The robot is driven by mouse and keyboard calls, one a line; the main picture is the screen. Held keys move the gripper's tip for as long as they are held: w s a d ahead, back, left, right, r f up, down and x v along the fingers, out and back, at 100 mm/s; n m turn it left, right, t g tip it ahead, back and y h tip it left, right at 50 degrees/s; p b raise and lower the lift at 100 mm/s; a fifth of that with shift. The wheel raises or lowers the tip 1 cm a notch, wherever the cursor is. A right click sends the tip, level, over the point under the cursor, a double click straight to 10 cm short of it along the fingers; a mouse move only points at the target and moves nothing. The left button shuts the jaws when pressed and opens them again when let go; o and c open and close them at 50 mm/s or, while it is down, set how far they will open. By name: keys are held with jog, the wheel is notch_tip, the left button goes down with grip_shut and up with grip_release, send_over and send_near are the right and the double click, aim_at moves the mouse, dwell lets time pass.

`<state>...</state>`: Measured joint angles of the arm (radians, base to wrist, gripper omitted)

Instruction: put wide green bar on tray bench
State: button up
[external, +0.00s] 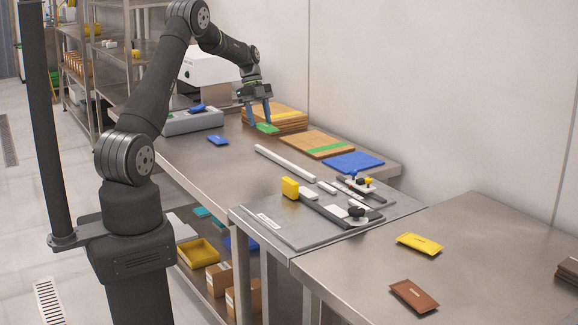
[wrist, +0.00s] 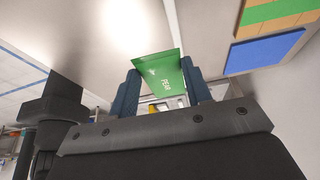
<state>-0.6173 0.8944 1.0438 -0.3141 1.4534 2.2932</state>
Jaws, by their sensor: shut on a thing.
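The green bar (external: 267,129), a flat packet with white lettering, is held between the two fingers of my gripper (external: 259,119). It also shows in the wrist view (wrist: 158,84), where the fingers of my gripper (wrist: 160,90) are shut on its sides. In the external view the bar is over the far part of the long steel bench (external: 215,170), close in front of a stack of wooden boards (external: 278,118). I cannot tell whether it touches the bench. Which surface is the tray bench is not clear from the pictures.
A wooden board with a green stripe (external: 317,144) and a blue mat (external: 353,162) lie right of my gripper. A blue packet (external: 218,140) and grey scale (external: 192,122) are left. A fixture plate (external: 290,228) stands nearer. The right bench (external: 460,245) holds yellow (external: 419,243) and brown packets (external: 414,296).

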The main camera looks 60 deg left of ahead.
jog(key=s+a, duration=1.4)
jog(key=s, duration=0.2)
send_over(177, 150)
jog(key=f, duration=0.6)
jog(key=shift+w+a+f, duration=0.2)
jog(key=shift+a, duration=0.05)
jog(key=shift+s+a+f, duration=0.2)
jog(key=shift+a+f, duration=0.1)
jog(key=shift+a, duration=0.1)
jog(key=shift+f, duration=1.9)
jog(key=shift+f, duration=0.15)
jog(key=o, duration=1)
